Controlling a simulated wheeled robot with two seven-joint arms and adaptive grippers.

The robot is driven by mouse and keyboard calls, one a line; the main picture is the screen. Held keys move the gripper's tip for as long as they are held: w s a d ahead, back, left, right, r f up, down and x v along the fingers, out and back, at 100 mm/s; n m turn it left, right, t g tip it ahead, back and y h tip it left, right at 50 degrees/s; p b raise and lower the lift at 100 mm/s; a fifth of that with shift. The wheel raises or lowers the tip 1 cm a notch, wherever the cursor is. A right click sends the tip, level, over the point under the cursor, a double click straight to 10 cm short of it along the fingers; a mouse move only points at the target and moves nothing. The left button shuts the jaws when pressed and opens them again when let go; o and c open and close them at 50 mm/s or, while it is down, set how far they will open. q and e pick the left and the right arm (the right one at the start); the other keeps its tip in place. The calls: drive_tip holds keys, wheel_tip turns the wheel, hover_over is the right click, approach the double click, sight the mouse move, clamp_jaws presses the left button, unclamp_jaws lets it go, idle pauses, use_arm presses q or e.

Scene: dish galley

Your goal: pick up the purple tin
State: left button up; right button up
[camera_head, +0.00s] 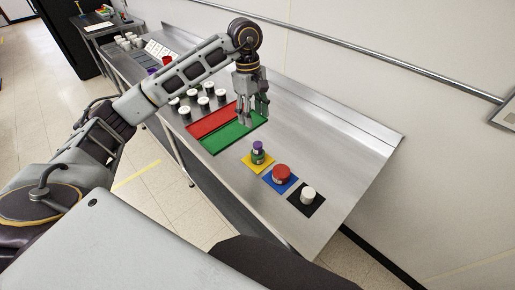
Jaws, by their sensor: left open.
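A small purple tin (257,145) sits on top of a green tin (257,157), and this stack stands on a yellow mat (246,164) on the steel counter. My left gripper (255,116) points down with its fingers spread, open and empty. It hangs over the green mat, behind the purple tin and apart from it. My right gripper is not in view.
A red tin (281,174) stands on a blue mat and a white tin (308,193) on a black mat. A red mat (210,122) and a green mat (222,138) lie beyond. Several white-topped jars (204,102) stand farther back. The counter's right end (365,150) is clear.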

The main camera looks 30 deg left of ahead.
use_arm(q)
drive_tip(key=shift+m, duration=0.3)
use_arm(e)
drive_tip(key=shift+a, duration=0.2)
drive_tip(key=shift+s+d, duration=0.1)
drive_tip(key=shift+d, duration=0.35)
use_arm(q)
drive_tip(key=p, duration=0.1)
hover_over(257, 144)
drive_tip(key=f, duration=0.7)
drive_tip(key=shift+a+f, duration=0.15)
drive_tip(key=shift+a, duration=0.1)
drive_tip(key=shift+f, duration=0.65)
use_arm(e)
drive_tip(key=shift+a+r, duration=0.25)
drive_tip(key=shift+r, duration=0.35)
use_arm(q)
drive_tip(key=shift+d+f, duration=0.1)
drive_tip(key=shift+f, duration=0.05)
drive_tip(key=shift+w+d+f+p, duration=0.15)
drive_tip(key=shift+f+p, duration=0.7)
drive_tip(key=shift+f, duration=1.6)
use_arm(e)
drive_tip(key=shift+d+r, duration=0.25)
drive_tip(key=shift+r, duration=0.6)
